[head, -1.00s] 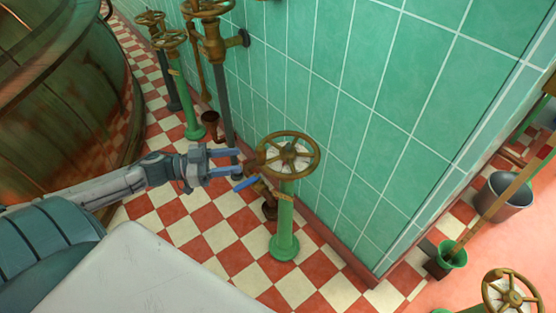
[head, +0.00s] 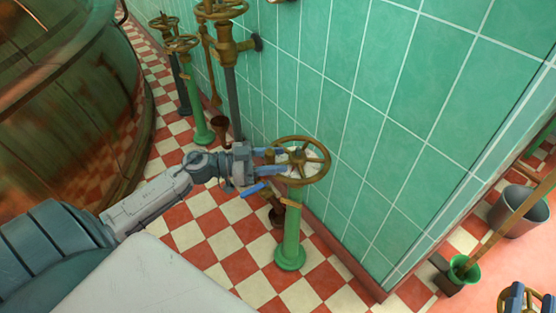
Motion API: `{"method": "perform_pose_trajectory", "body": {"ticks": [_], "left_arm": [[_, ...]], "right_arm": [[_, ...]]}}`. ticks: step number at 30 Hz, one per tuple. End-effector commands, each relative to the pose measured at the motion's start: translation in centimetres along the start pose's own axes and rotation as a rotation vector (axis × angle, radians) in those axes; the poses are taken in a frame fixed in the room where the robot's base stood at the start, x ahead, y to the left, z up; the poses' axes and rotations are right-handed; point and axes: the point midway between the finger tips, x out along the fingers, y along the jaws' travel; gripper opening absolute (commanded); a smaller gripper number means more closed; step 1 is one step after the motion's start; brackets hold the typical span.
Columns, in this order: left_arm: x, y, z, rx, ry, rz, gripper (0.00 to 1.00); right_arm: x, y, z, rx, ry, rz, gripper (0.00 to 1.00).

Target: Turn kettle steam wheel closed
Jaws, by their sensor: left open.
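A brass handwheel (head: 318,172) with a pale hub tops a green post (head: 291,235) near the tiled wall. My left gripper (head: 279,161) is open at the wheel's left side. Its two blue fingers overlap the left rim in the picture; I cannot tell whether they touch it. A blue lever (head: 254,190) shows just below the gripper. At the bottom right corner, dark blue pieces that look like my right gripper (head: 530,302) show at another brass wheel (head: 504,297); most is cut off by the frame edge.
A large copper kettle (head: 62,110) stands at the left. Several other valve posts with brass wheels (head: 183,44) stand along the green tiled wall (head: 400,120) at the back. A grey bucket (head: 514,215) and a small green pot (head: 464,268) are at the right. The checkered floor before the post is clear.

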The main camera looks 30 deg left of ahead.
Motion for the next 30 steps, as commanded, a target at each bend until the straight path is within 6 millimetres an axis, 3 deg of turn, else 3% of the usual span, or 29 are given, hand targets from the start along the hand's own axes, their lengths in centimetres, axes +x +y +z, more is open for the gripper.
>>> {"method": "perform_pose_trajectory", "body": {"ticks": [14, 21, 30], "left_arm": [[1.07, -0.03, 0.01, 0.0, -0.002, -0.001, 0.46], [1.06, -0.02, 0.01, 0.0, -0.002, -0.001, 0.02], [1.02, -0.08, 0.0, 0.0, -0.001, 0.011, 0.0]], "right_arm": [[0.1, 0.0, -0.4, -0.003, 0.023, -0.001, 0.36], [0.09, 0.01, -0.38, -0.003, 0.023, 0.0, 0.36], [0.09, 0.01, -0.34, -0.002, 0.021, 0.0, 0.36]]}}
